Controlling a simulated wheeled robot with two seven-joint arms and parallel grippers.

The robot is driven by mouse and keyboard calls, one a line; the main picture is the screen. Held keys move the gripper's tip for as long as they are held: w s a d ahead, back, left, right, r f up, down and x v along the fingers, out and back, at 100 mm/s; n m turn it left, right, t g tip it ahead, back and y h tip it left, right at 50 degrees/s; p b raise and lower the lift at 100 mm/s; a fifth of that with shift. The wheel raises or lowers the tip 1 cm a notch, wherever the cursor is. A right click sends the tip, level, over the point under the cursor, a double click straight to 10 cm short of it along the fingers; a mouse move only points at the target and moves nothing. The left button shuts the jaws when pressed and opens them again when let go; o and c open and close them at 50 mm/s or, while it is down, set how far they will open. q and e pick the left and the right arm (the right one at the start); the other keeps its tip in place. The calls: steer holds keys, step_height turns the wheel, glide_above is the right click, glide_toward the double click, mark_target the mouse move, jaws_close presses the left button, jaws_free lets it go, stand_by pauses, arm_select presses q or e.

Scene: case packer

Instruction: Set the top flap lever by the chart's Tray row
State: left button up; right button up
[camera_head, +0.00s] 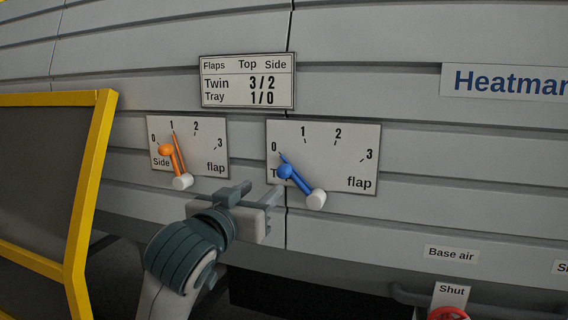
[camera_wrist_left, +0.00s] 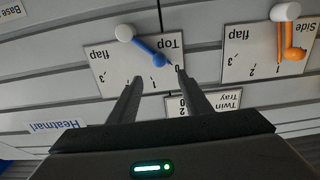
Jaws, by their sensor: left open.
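The chart (camera_head: 248,82) reads Top/Side: Twin 3/2, Tray 1/0. The top flap lever (camera_head: 300,184) is blue, with a blue knob and a white round end, on a plate (camera_head: 350,150) marked 0 to 3. Its thin pointer is at 0. In the left wrist view the same lever (camera_wrist_left: 143,48) shows upside down, its blue knob beyond my fingertips. My left gripper (camera_head: 258,192) is open and empty, below and left of the blue lever; it also shows in the left wrist view (camera_wrist_left: 158,82). The plate's "Top" label is mostly hidden behind the lever in the head view. My right gripper is out of view.
The orange side flap lever (camera_head: 175,163) is just left, its pointer near 1. A yellow frame (camera_head: 88,190) stands at the left. At the lower right are a "Base air" label (camera_head: 450,253), a "Shut" label (camera_head: 451,296) and a red handle (camera_head: 448,313).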

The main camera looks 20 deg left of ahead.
mark_target(281, 173)
arm_select(q)
steer(key=w+p, duration=0.2)
steer(key=w, duration=0.3)
steer(key=w+p, duration=0.2)
steer(key=w, duration=0.3)
steer(key=w+p, duration=0.2)
steer(key=w, duration=0.3)
steer(key=shift+d, duration=0.35)
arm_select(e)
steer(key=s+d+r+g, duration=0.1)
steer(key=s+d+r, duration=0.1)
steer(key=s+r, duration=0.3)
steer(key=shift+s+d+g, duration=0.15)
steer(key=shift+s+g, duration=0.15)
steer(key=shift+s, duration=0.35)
arm_select(q)
jaws_close()
